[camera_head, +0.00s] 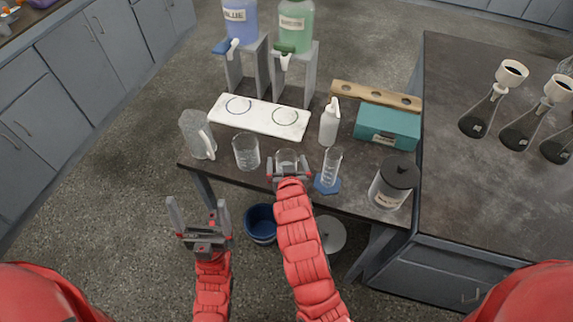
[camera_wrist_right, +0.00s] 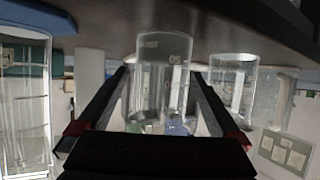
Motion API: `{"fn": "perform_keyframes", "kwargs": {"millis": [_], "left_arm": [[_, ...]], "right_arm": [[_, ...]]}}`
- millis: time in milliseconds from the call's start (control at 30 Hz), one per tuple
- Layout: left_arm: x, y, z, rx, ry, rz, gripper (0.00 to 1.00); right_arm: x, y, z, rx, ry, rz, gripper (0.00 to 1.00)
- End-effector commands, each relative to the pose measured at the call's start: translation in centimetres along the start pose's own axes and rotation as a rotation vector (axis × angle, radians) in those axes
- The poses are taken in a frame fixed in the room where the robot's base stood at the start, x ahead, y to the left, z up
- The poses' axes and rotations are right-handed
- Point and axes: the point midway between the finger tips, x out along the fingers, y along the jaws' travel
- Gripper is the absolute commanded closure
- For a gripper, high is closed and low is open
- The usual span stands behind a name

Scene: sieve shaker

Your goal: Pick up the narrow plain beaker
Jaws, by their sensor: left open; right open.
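A small clear beaker (camera_head: 287,156), which I take for the narrow plain beaker, stands near the front edge of the dark table. My right gripper (camera_head: 289,170) is open at its near side, with its fingers on either side of it. In the right wrist view the beaker (camera_wrist_right: 163,75) shows upright between the two open fingers; some faint markings show on it. I cannot tell whether the fingers touch it. Its lower front is hidden by the gripper in the head view. My left gripper (camera_head: 197,210) is open and empty, in front of the table and below its edge.
A wider beaker (camera_head: 246,152) and a pitcher (camera_head: 198,136) stand to the left. A measuring cylinder (camera_head: 331,166), a white bottle (camera_head: 329,124) and a lidded jar (camera_head: 392,183) stand to the right. A white board (camera_head: 260,117) lies behind. A blue bucket (camera_head: 261,222) is on the floor.

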Motion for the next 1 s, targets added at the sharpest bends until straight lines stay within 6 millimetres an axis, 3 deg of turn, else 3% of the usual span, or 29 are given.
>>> {"fn": "perform_keyframes", "kwargs": {"millis": [200,500,1000], "left_arm": [[0.8,0.0,-0.1,0.000,0.000,0.000,0.02],[0.8,0.0,-0.1,0.000,0.000,0.000,0.02],[0.8,0.0,-0.1,0.000,0.000,0.000,0.02]], "right_arm": [[2.3,-0.1,0.2,-0.001,-0.004,0.000,0.00],[2.6,-0.1,0.3,0.000,-0.002,-0.001,0.00],[2.6,-0.1,0.2,0.000,-0.001,-0.001,0.90]]}}
